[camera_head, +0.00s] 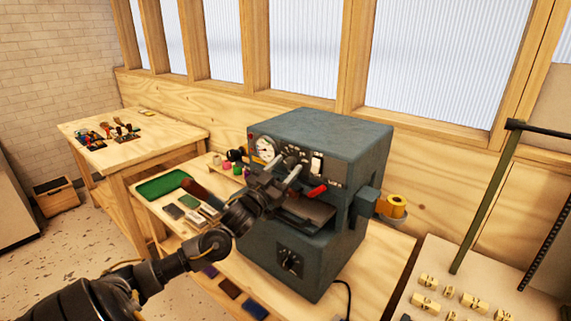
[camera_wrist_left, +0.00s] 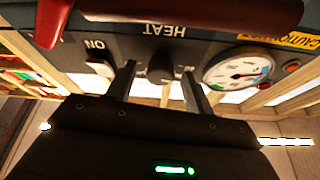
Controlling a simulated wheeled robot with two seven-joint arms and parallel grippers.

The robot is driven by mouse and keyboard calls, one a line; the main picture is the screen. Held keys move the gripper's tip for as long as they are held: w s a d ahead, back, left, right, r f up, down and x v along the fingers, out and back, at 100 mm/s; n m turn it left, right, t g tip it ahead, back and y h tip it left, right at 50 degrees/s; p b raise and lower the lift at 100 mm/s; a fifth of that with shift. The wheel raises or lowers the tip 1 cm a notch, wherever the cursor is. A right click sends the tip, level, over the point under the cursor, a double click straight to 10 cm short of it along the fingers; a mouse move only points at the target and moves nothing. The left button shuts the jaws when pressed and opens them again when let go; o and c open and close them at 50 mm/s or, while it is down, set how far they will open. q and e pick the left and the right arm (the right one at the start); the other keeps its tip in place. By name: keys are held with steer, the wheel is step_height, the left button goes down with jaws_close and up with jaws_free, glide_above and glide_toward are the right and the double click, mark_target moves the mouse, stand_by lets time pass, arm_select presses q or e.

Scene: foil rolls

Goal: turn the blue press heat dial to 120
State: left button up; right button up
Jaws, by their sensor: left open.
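The blue-grey press (camera_head: 335,138) stands on a wooden bench. Its heat dial (camera_wrist_left: 161,68) is a dark round knob beside the word HEAT, which appears upside down in the left wrist view. My left gripper (camera_head: 287,168) is at the press's front panel, its fingers reaching toward it. In the left wrist view the open fingers (camera_wrist_left: 159,76) stand one on each side of the dial, with a gap visible on both sides. I cannot read the dial's setting. In the head view the gripper largely covers the dial. My right gripper is not in view.
A round gauge (camera_wrist_left: 237,70) and a white ON switch (camera_wrist_left: 99,66) flank the dial. A red handle (camera_head: 317,191) sticks out just below the panel. A gold foil roll (camera_head: 393,206) is on the press's right side. A green tray (camera_head: 161,186) lies at left.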

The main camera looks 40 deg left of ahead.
arm_select(q)
steer(key=shift+w, duration=0.15)
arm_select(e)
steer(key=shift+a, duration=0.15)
arm_select(q)
steer(key=c, duration=1)
steer(key=shift+o, duration=0.2)
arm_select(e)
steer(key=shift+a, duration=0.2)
